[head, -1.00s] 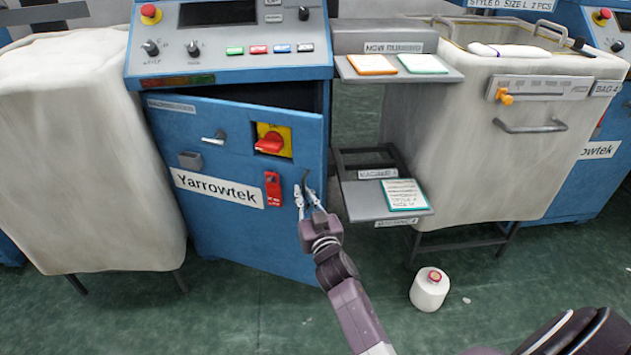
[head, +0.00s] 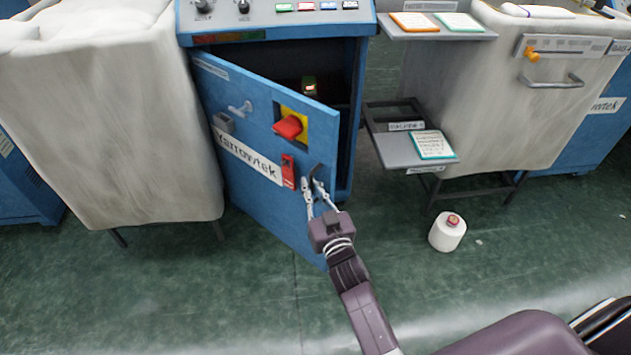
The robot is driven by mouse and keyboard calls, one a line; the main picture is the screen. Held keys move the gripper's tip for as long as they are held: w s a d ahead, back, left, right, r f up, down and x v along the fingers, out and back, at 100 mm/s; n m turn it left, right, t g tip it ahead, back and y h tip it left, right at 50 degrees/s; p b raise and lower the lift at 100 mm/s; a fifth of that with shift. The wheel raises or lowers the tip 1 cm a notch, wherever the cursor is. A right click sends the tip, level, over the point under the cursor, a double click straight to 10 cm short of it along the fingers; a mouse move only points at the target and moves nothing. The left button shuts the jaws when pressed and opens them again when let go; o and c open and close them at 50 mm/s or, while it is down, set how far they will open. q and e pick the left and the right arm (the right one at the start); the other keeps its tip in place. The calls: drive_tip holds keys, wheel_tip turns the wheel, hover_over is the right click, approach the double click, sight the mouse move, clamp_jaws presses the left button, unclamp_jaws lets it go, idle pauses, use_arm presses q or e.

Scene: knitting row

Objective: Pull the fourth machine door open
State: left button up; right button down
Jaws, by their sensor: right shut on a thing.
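The blue machine door (head: 262,208) with the Yarrowtek label stands partly open in the head view, swung out toward me with its hinge side at the left. It carries a red switch on a yellow plate (head: 303,113) and a red tag (head: 288,171). My right gripper (head: 317,186) is shut on the dark door handle (head: 317,172) near the door's free edge; the fingers partly hide the handle. Inside the dark cabinet (head: 345,92) a small device with a lit red display (head: 309,86) shows. My left gripper is not in view.
A white yarn cone (head: 446,234) stands on the green floor (head: 520,260). The floor before the door is clear.

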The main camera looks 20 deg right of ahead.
drive_tip(key=shift+s+d+f, duration=0.15)
drive_tip(key=shift+f, duration=0.1)
drive_tip(key=c, duration=2.2)
unclamp_jaws()
drive_tip(key=shift+o, duration=0.6)
drive_tip(key=shift+r, duration=0.15)
drive_tip(key=s, duration=0.7)
drive_tip(key=shift+s, duration=0.3)
